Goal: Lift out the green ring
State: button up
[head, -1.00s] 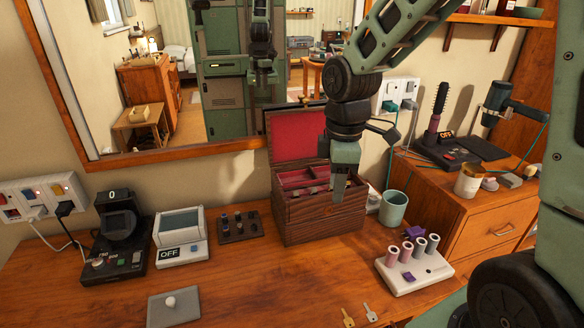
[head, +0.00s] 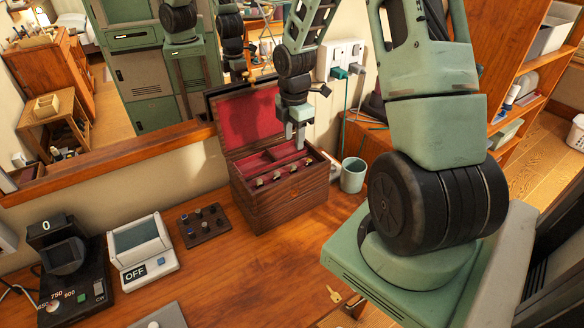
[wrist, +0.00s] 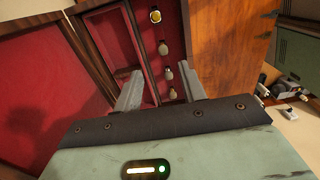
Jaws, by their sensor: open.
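An open dark wooden jewellery box (head: 285,206) with red lining stands on the table against the mirror. Several small rings (head: 276,176) sit in a row in its front slot. In the wrist view the farthest ring (wrist: 155,16) has a yellow stone, and the nearer rings (wrist: 163,48) look pale or greyish. I cannot tell which ring is green. My gripper (head: 295,138) is open and empty, pointing down over the right part of the box. In the wrist view its fingers (wrist: 162,90) straddle the near end of the ring row and a compartment divider.
The raised lid (head: 250,118) stands behind my gripper. A cup (head: 353,175) is close to the box's right side. A dark peg board (head: 203,224) and a device marked OFF (head: 143,250) stand to the left.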

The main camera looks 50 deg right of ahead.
aim_at(293, 166)
notch_tip(293, 166, down, 4)
jog(key=shift+s+a+f+p, duration=0.15)
jog(key=shift+f+p, duration=0.4)
jog(key=shift+f, duration=0.75)
jog(key=shift+s+a+f+p, duration=0.1)
jog(key=shift+f+p, duration=0.45)
jog(key=shift+f, duration=0.75)
jog(key=shift+c, duration=0.3)
grip_shut()
